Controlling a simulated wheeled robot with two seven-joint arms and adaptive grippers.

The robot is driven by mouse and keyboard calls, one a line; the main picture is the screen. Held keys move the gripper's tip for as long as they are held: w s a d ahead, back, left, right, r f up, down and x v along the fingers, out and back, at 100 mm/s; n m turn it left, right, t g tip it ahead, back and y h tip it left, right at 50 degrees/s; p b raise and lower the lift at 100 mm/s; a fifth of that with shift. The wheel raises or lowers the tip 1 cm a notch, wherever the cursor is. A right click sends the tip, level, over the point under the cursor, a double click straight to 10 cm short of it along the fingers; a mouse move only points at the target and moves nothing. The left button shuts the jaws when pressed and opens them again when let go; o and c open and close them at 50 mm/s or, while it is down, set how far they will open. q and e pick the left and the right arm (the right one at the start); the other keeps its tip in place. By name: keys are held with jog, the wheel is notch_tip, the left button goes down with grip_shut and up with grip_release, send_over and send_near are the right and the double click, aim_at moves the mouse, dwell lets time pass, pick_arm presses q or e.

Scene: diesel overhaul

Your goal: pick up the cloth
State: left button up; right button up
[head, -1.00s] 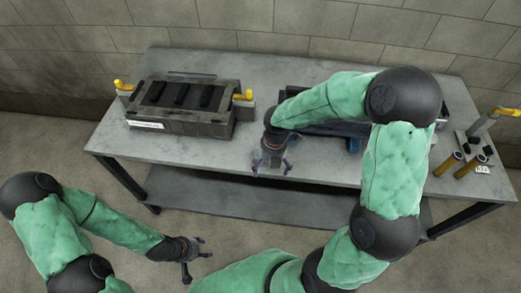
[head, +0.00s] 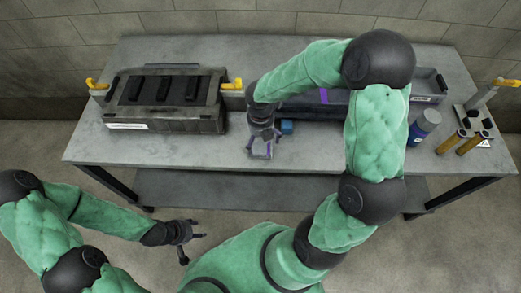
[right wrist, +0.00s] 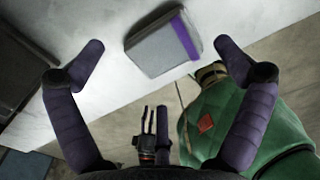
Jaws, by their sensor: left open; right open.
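The cloth (right wrist: 158,50) looks like a flat grey folded pad with a purple stripe along one end. In the right wrist view it lies on the table near its front edge, between and beyond my fingertips. In the head view the cloth (head: 262,151) is partly hidden beneath my right gripper (head: 264,143). My right gripper (right wrist: 158,52) is open and empty, with its fingers spread to either side of the cloth; I cannot tell the exact height. My left gripper (head: 191,232) is open and empty, in front of the table and below its top.
A long grey tray (head: 345,108) lies behind my right arm. The front middle table strip (head: 205,155) is clear.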

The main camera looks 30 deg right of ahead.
aim_at(261, 148)
jog(key=f, duration=0.1)
jog(key=f+b, duration=0.1)
jog(key=f, duration=0.1)
jog(key=f+b, duration=0.1)
jog(key=f, duration=0.1)
jog(key=shift+s+a, duration=0.1)
jog(key=shift+s, duration=0.2)
jog(key=c, duration=1.3)
